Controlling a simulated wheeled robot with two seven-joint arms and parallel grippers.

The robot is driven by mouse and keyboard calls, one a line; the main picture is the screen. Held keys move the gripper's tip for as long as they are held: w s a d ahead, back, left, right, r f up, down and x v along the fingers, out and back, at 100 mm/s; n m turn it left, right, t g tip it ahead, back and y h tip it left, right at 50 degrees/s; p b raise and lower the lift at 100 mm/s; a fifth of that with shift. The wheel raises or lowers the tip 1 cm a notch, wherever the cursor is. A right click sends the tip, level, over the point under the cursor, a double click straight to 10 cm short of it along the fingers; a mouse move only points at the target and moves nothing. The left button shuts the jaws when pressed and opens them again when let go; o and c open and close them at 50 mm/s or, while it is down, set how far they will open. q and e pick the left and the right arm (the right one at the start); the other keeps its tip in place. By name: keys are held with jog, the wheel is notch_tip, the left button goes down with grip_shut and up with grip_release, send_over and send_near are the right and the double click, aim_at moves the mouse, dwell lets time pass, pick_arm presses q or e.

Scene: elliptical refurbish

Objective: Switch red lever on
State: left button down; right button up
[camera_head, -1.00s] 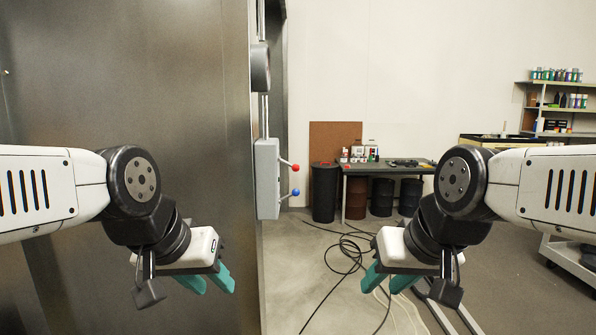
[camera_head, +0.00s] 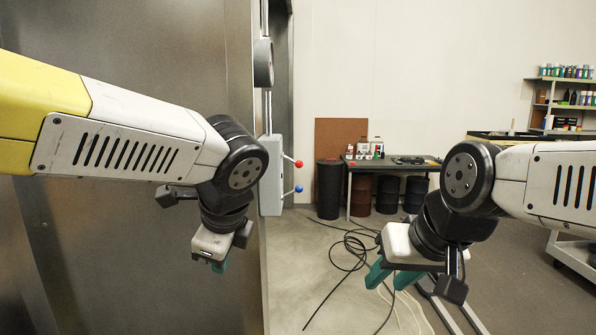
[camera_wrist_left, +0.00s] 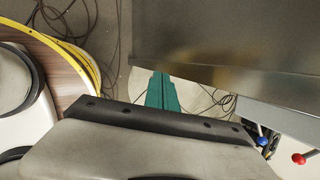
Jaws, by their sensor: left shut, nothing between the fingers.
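The red lever (camera_head: 299,164) is a short rod with a red ball, sticking out to the right from a grey wall box (camera_head: 270,185), its ball slightly lower than its base. A blue-balled lever (camera_head: 299,188) sits just below it, angled up. In the left wrist view the red ball (camera_wrist_left: 299,159) and blue ball (camera_wrist_left: 262,141) show at lower right. My left gripper (camera_head: 219,266) is shut and empty, pointing down, left of and below the box, apart from the levers. Its teal fingers (camera_wrist_left: 161,92) are together in the wrist view. My right gripper (camera_head: 391,279) is open and empty at right.
A large metal panel (camera_head: 130,240) stands behind my left arm; the box is on its right edge. Black cables (camera_head: 350,250) lie on the floor. A table (camera_head: 390,167) with cans and barrels is at the back. The space right of the levers is clear.

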aim_at(291, 161)
pick_arm(q)
jog(key=w+d+r+m+t+y, duration=0.1)
jog(key=w+d+r+m+t, duration=0.3)
jog(key=m, duration=0.7)
jog(key=w+d+r+m+t+y, duration=0.2)
jog(key=w+d+r+m+t, duration=0.2)
jog(key=d+r+m, duration=0.4)
jog(key=w+d+m, duration=0.1)
jog(key=d+m, duration=0.1)
jog(key=m, duration=0.2)
jog(key=shift+w+d+r, duration=0.15)
jog(key=shift+d, duration=0.25)
jog(key=x, duration=0.9)
jog(key=shift+w+a, duration=0.15)
jog(key=shift+w, duration=0.2)
jog(key=w+d+r, duration=0.1)
jog(key=w+d, duration=0.1)
jog(key=w, duration=0.1)
jog(key=shift+d+r, duration=0.15)
jog(key=shift+r, duration=0.25)
